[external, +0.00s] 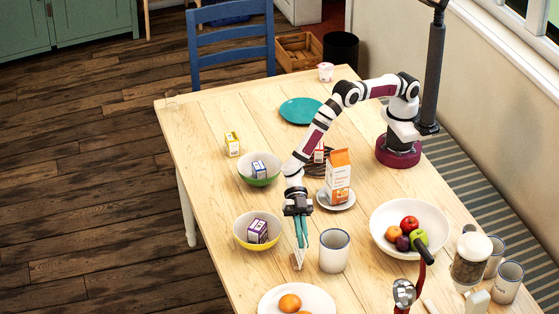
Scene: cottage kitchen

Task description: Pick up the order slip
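My gripper (301,244) points down over the wooden table, between the yellow bowl and a white mug. Its teal fingers look close together, but the view does not show whether they are open or shut. A small pale, slip-like piece (297,261) shows right at or just below the fingertips. It may be the order slip. It is too small to tell whether the fingers touch it or hold it.
A yellow bowl (239,236) with a purple box stands left of my gripper, a white mug (334,251) close on the right. A plate with orange fruit (289,303) lies in front. Behind are an orange-and-white carton (339,178) and a green bowl (245,177). A fruit bowl (378,222) stands right.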

